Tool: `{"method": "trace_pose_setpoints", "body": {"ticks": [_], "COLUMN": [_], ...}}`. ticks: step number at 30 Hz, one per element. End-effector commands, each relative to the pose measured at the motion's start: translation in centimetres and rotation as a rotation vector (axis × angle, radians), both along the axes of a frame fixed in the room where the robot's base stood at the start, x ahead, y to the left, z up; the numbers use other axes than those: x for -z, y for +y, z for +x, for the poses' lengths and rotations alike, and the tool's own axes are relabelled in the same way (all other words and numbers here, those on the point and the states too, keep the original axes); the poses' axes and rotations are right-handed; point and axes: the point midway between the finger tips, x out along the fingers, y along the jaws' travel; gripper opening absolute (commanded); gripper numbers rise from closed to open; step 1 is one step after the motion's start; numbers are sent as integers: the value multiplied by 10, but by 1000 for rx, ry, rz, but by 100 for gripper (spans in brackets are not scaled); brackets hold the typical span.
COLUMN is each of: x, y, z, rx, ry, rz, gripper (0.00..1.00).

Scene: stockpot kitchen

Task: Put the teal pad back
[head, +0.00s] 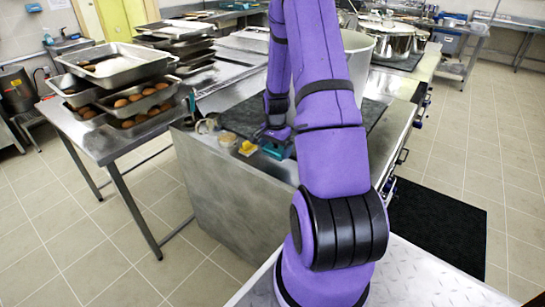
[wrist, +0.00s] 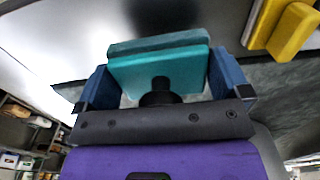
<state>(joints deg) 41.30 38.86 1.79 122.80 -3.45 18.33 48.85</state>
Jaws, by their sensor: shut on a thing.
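The teal pad (wrist: 160,68) sits between the two blue fingers of my gripper (wrist: 162,75) in the wrist view. My gripper is shut on it. The pad looks like a block with a second teal layer or face behind it. In the head view, the teal pad (head: 275,151) shows small below my gripper (head: 277,140), at the near edge of the counter. My arm hides part of that area. I cannot tell whether the pad touches the counter top.
A yellow block (head: 247,147) stands left of the pad, also close by in the wrist view (wrist: 294,32). A dark mat (head: 243,119) lies there. Trays of brown rolls (head: 116,62) are stacked on the left table.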

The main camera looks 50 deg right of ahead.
Motion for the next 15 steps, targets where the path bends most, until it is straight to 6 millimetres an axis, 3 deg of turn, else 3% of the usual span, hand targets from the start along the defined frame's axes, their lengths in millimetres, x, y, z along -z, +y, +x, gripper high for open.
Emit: {"method": "trace_pose_setpoints", "body": {"ticks": [7,15], "x": [6,36], "y": [10,10], "z": [5,5], "rx": [2,1], "ry": [1,2], "rz": [1,2], "gripper": [65,65]}}
